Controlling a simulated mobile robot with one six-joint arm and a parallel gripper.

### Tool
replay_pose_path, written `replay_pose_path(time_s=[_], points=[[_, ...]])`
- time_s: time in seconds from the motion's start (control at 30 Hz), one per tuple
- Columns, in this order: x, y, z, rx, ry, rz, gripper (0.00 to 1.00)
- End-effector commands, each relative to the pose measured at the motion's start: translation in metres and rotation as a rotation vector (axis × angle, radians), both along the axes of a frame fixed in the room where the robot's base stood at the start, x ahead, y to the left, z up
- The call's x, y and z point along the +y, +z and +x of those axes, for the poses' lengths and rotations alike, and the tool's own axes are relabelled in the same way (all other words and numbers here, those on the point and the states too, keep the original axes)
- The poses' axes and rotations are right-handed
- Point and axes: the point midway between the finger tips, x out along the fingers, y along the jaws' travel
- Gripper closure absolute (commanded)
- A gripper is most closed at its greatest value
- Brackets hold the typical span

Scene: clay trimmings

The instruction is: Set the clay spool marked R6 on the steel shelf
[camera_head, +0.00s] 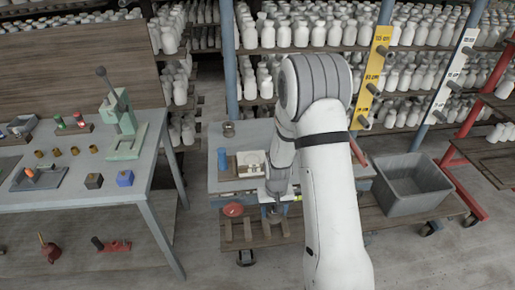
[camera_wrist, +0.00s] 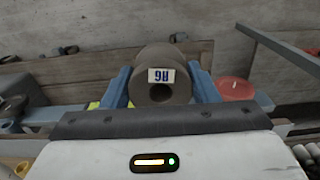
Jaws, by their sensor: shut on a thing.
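The clay spool (camera_wrist: 180,92) is a dark grey-brown cylinder with a round hole in its end. A white label with blue print, R6 seen upside down, is on the end facing the wrist camera. My gripper (camera_wrist: 162,82) is shut on it, with one blue finger on each side. In the head view my gripper (camera_head: 274,199) points down at the front edge of a grey-topped stand (camera_head: 225,183), and the spool shows dark below it (camera_head: 273,215). I cannot tell whether the spool touches anything beneath. I cannot tell for sure which surface is the steel shelf.
A red round object (camera_head: 232,210) lies left of the spool. A blue cylinder (camera_head: 222,159) and a white tray (camera_head: 251,171) stand behind it. A grey bin (camera_head: 408,190) is at right, a workbench (camera_head: 75,195) with tools at left. My arm hides the stand's right part.

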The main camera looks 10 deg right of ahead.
Motion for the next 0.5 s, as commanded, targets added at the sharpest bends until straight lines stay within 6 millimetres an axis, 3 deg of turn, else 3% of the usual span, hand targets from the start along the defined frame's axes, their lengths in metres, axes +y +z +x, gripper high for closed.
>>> replay_pose_path(time_s=[0.3, 0.5], points=[[0.005, -0.017, 0.001, -0.001, 0.013, 0.000, 0.76], [0.006, 0.020, 0.047, -0.007, 0.046, 0.000, 0.76]])
